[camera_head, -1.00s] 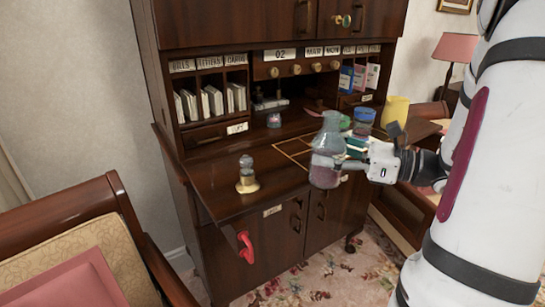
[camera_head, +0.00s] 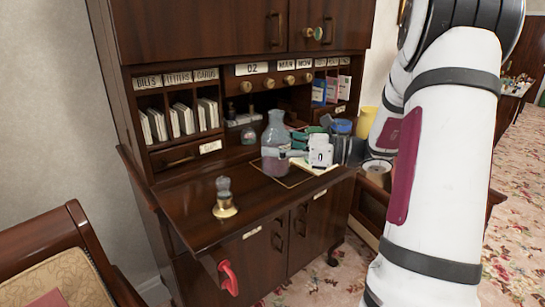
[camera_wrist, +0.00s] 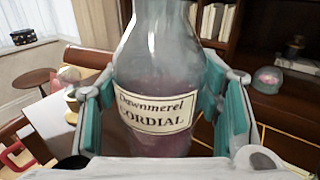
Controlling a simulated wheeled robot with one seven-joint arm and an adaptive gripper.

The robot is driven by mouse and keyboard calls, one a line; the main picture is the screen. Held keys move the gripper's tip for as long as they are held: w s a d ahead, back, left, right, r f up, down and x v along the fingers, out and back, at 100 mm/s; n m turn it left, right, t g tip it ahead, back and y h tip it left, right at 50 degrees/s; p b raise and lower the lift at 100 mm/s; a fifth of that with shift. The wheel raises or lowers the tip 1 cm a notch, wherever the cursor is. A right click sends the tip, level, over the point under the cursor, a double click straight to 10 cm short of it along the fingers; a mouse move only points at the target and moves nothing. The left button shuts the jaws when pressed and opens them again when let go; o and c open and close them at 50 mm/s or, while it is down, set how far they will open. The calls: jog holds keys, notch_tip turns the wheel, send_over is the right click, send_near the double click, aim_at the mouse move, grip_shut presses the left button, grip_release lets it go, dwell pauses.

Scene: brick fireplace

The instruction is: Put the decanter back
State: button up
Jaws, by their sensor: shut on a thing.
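The decanter (camera_head: 275,148) is a glass bottle with purple liquid, upright over the desk's fold-down writing surface (camera_head: 190,204). In the wrist view the decanter (camera_wrist: 155,75) carries a label reading "Dawnmerel CORDIAL". My gripper (camera_head: 294,155) is shut on it from the right; its teal finger pads press both sides in the wrist view (camera_wrist: 160,100). The decanter is near a thin gold-outlined rectangle (camera_head: 292,185) on the surface. I cannot tell whether its base touches the wood.
A brass-based glass stopper-like object (camera_head: 224,200) stands at the surface's front left. A blue-topped jar (camera_head: 341,128) and a yellow cup (camera_head: 368,122) are to the right. Pigeonholes with envelopes (camera_head: 181,118) line the back. An armchair (camera_head: 75,255) stands at left.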

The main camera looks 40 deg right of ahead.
jog(key=shift+w+d, duration=0.1)
jog(key=shift+w, duration=0.65)
jog(key=shift+w+f, duration=0.1)
jog(key=shift+f, duration=1.7)
jog(key=shift+f, duration=0.15)
jog(key=o, duration=1.8)
jog(key=shift+s+d, duration=0.2)
jog(key=shift+d, duration=0.05)
jog(key=v, duration=1.1)
jog(key=shift+s+d, duration=0.1)
jog(key=shift+s, duration=0.1)
